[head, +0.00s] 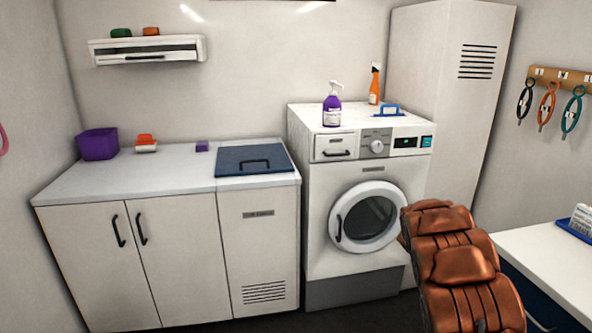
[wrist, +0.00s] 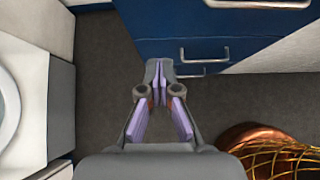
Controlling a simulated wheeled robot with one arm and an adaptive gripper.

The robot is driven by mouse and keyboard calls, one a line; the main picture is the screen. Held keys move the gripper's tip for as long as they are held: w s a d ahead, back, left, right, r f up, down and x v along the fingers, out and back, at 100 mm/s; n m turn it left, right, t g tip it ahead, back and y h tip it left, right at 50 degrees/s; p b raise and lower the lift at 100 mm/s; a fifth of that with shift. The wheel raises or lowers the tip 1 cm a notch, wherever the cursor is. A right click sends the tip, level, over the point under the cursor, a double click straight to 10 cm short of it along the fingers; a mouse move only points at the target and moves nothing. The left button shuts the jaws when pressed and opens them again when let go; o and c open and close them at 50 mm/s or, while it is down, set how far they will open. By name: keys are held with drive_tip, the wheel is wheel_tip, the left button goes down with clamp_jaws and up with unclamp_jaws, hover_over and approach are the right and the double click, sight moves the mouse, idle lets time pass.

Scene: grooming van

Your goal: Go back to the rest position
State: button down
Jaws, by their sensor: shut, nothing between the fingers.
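My gripper (wrist: 160,85) shows in the wrist view, pointing down over the dark floor. Its two fingers are together at the tips with nothing between them. It touches nothing that I can see. In the head view my copper-coloured arm (head: 462,265) rises at the lower right, in front of the washing machine (head: 330,262); the gripper itself cannot be made out there.
A counter (head: 130,179) with a purple bin (head: 98,145) stands at the left. A white table (head: 545,260) is at the right. In the wrist view blue drawers (wrist: 165,22) with handles lie ahead, and a white machine edge is at the left. Dark floor between is clear.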

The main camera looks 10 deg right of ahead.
drive_tip(key=s+a+r+m+g+y+p, duration=0.25)
drive_tip(key=s+a+r+m, duration=0.75)
drive_tip(key=s+a+r, duration=0.5)
drive_tip(key=s+a+r+m+y+p, duration=0.1)
drive_tip(key=s+a+r+m+y, duration=0.1)
drive_tip(key=s+a, duration=0.9)
drive_tip(key=s+a+r+m+y+p, duration=0.2)
drive_tip(key=s+a+m+y, duration=0.3)
drive_tip(key=s+a, duration=0.7)
drive_tip(key=a+m, duration=0.1)
drive_tip(key=a, duration=0.4)
drive_tip(key=shift+s, duration=0.25)
